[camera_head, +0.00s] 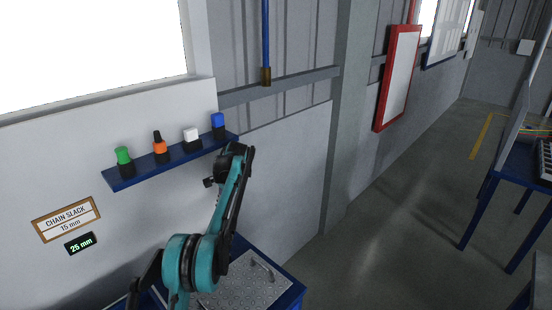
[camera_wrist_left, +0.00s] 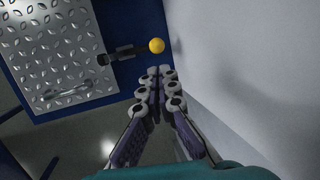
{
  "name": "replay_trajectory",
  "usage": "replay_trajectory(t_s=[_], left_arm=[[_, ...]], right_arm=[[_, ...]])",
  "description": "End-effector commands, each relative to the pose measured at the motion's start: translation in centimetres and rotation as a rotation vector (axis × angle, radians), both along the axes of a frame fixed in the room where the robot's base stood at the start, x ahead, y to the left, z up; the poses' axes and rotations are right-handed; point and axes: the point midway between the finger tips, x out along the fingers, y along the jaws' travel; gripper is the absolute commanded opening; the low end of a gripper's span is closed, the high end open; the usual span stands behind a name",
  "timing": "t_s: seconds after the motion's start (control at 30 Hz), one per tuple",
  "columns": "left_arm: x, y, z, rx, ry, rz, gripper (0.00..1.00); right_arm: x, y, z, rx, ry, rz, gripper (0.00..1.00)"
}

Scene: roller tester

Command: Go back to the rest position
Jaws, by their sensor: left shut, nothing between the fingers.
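My left arm rises from the bottom of the head view, in front of the white wall panel and the blue shelf's right end. My left gripper shows in the wrist view (camera_wrist_left: 159,74), with its fingertips together and nothing between them. Its fingers are hard to make out in the head view. A yellow ball knob (camera_wrist_left: 156,46) on a dark lever lies just beyond the fingertips in the wrist view, and no contact is clear. My right gripper is in neither view.
A blue shelf (camera_head: 130,182) carries green, orange, white and blue buttons or switches. A diamond-plate cover (camera_head: 233,286) with a handle sits on a blue frame below my arm. A "25 mm" display (camera_head: 80,243) is on the wall. Open floor (camera_head: 400,210) lies to the right, before a blue table.

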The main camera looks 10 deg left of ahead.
Motion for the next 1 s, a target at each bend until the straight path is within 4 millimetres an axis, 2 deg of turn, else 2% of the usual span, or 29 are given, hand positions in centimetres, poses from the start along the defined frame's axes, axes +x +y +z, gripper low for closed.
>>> replay_trajectory(t_s=[0.17, 0.27, 0.37, 0.5, 0.67, 0.87, 1.0], left_arm=[[-0.7, -1.0, 1.4, -0.007, -0.032, 0.009, 0.0], [-2.2, -2.7, 3.3, -0.023, -0.085, 0.027, 0.0], [-4.5, -4.9, 5.5, -0.046, -0.156, 0.053, 0.0], [-8.6, -7.9, 7.6, -0.086, -0.253, 0.095, 0.0], [-14.2, -11.2, 8.6, -0.142, -0.36, 0.146, 0.0], [-22.1, -15.0, 7.4, -0.227, -0.485, 0.217, 0.0], [-27.7, -17.3, 4.9, -0.293, -0.567, 0.271, 0.0]], right_arm=[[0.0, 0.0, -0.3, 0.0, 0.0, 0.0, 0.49], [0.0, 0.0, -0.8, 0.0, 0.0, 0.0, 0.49], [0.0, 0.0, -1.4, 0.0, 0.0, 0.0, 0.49], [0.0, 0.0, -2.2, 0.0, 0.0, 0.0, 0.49], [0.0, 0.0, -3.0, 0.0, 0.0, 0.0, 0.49], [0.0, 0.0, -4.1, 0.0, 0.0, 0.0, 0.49], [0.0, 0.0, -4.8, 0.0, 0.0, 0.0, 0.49]])
